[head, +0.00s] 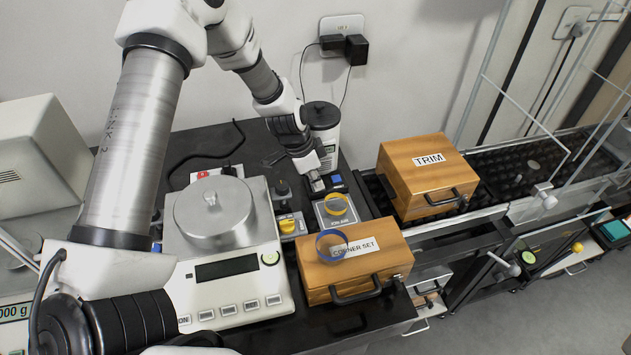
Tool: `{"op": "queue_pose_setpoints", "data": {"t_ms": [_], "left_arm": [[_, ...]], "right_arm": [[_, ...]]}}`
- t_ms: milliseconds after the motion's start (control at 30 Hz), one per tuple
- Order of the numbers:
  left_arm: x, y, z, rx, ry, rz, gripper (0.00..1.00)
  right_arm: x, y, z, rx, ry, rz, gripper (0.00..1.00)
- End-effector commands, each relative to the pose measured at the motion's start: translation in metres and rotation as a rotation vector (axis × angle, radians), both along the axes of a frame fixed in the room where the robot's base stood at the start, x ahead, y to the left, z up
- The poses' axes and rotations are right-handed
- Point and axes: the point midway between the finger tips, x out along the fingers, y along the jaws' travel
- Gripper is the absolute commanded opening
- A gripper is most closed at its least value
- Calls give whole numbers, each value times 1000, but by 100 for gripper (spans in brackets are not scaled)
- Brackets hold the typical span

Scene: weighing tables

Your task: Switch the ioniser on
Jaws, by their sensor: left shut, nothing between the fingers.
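A small grey unit (324,217), whose small label seems to read "ION AIR", sits on the black bench behind the "CORNER SET" box, with a yellow ring-like part (337,204) on top. I take it to be the ioniser; its switch state cannot be made out. My left gripper (317,185) points down at the unit's back edge, shut and empty. Whether its fingertips touch the unit or hover just above it, I cannot tell. The gripper hides part of the unit's back side. My right gripper is not in view.
The wooden "CORNER SET" box (378,262), carrying a blue ring (318,247), is in front. The "TRIM" box (405,185) is right. A yellow-knobbed device (288,226) and white canister (329,143) stand close by.

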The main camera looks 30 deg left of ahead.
Motion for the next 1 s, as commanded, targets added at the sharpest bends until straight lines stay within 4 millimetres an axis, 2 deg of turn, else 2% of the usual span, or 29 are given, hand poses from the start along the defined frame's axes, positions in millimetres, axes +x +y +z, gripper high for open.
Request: {"op": "queue_pose_setpoints", "data": {"t_ms": [33, 167, 767, 867, 1000], "left_arm": [[-6, -2, -5, -4, 17, -2, 0], [-5, -1, -5, -4, 18, -2, 0], [10, 13, 3, 1, 1, 4, 0], [11, 12, 9, 2, -3, 4, 0], [10, 8, 31, 2, -2, 2, 0]], "right_arm": [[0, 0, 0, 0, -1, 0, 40], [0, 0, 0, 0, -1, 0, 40], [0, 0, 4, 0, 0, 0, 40], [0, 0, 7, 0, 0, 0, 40], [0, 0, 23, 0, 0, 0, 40]]}}
